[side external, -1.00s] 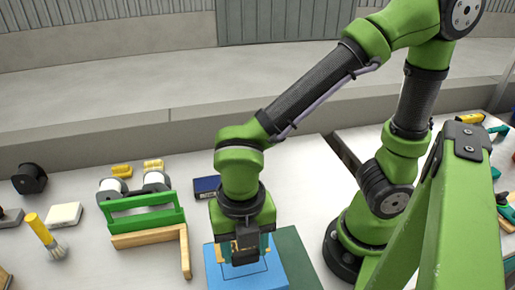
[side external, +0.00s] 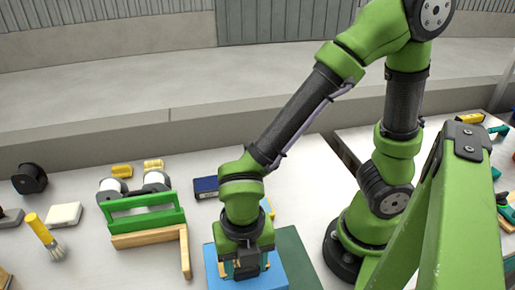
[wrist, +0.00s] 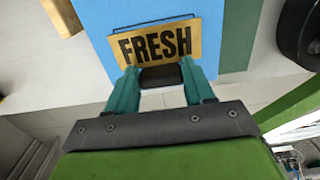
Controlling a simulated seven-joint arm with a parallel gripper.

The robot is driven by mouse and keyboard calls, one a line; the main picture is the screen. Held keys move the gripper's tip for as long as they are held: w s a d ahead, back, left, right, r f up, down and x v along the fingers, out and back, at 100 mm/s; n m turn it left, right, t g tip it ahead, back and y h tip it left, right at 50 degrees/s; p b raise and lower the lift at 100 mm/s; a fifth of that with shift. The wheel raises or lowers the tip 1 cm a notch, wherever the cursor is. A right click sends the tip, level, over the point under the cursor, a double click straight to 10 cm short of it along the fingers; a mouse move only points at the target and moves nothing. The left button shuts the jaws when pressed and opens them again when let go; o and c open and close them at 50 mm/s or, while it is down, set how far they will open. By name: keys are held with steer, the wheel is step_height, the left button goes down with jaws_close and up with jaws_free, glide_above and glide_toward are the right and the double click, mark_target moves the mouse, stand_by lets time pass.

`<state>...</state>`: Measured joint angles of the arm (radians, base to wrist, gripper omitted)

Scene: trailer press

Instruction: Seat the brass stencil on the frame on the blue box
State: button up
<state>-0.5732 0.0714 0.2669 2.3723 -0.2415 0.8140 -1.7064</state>
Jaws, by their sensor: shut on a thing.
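The brass stencil (wrist: 188,32) is a flat plate with the cut-out word FRESH. In the wrist view it lies over the top of the blue box (wrist: 100,16), slightly turned. My gripper (wrist: 160,77) has its teal fingers shut on the stencil's dark grip at the plate's near edge. A thin dark outline of the frame (wrist: 150,23) shows just past the stencil's far edge; the stencil covers the rest. In the side view my gripper (side external: 245,266) is low over the blue box (side external: 277,278) and hides most of the stencil. I cannot tell whether the stencil touches the frame.
A dark green mat (side external: 297,255) lies right of the blue box. To the left stand a green rail (side external: 148,220), a wooden angle piece (side external: 150,237), a brush (side external: 45,236) and white rolls (side external: 112,185). A dark blue box (side external: 206,187) lies behind my gripper.

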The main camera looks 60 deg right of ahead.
steer(key=shift+f, duration=0.25)
stand_by(0.5)
steer(key=o, duration=0.8)
steer(key=shift+r, duration=2.55)
steer(key=o, duration=0.6)
